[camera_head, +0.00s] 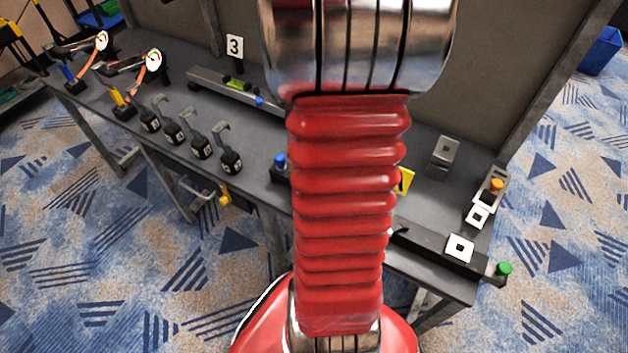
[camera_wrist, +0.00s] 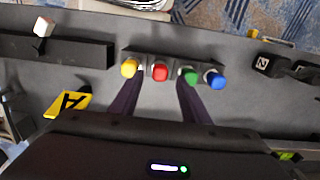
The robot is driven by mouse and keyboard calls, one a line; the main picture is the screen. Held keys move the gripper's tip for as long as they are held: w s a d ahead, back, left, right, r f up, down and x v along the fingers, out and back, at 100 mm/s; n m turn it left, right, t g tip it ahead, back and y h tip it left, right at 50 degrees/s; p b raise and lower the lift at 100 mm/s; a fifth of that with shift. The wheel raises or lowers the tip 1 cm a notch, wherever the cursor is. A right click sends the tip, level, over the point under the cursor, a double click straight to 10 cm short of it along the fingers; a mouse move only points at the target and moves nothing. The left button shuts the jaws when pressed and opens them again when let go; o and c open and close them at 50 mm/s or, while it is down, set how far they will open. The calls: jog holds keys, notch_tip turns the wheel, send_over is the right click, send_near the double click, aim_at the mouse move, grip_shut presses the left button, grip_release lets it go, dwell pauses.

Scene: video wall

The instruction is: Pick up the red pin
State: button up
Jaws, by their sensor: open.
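The red pin (camera_wrist: 159,72) stands in a dark holder on the grey bench, in a row between a yellow pin (camera_wrist: 129,67) and a green pin (camera_wrist: 190,75), with a blue pin (camera_wrist: 217,80) at the right end. My gripper (camera_wrist: 161,86) is open and empty in the wrist view. Its two dark fingers reach towards the row, the left one by the yellow pin and the right one by the green pin, with the red pin between them in the picture. In the head view my arm hides the red pin; a blue pin (camera_head: 280,160) shows just left of it.
A yellow sign marked A (camera_wrist: 70,103) stands left of the row, near a dark rail (camera_wrist: 60,50). A dark weight (camera_wrist: 265,64) is at the right. Several black weights (camera_head: 201,147) line the bench front in the head view.

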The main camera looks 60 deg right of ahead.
jog(key=shift+f, duration=2.5)
jog(key=shift+c, duration=0.4)
grip_shut()
